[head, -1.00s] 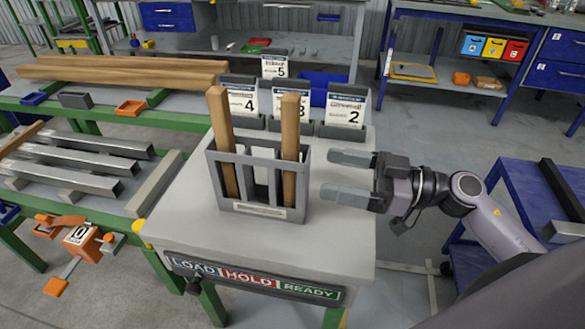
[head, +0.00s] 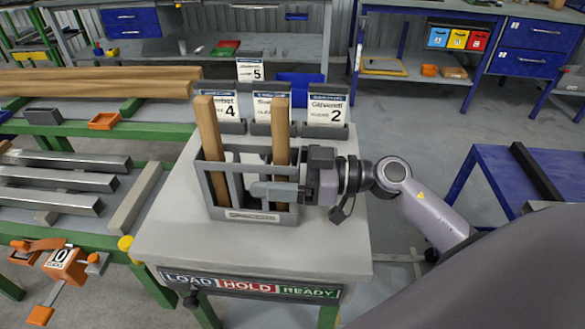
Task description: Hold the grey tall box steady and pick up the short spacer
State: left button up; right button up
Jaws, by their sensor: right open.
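The grey tall box (head: 216,213) stands upright on the pale table, an open frame with slots. Two wooden pieces stand in it, a left one (head: 208,130) and a right one (head: 281,120), both rising above the rim. The right one's top looks slightly lower; I cannot tell for sure which is the short spacer. My right gripper (head: 262,180) is open, coming from the right at the box's right side. One finger lies across the box's front; the other is mostly hidden. I cannot tell whether it touches the box. My left gripper is not in view.
Numbered card holders (head: 327,112) stand behind the box. The table's front edge carries a LOAD HOLD READY strip (head: 250,286). Metal bars and wooden beams (head: 90,83) lie on the green rack at left. A blue table (head: 487,180) stands at right.

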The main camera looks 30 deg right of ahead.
jog(key=shift+w+a, duration=0.2)
jog(key=shift+a, duration=0.1)
jog(key=c, duration=1.1)
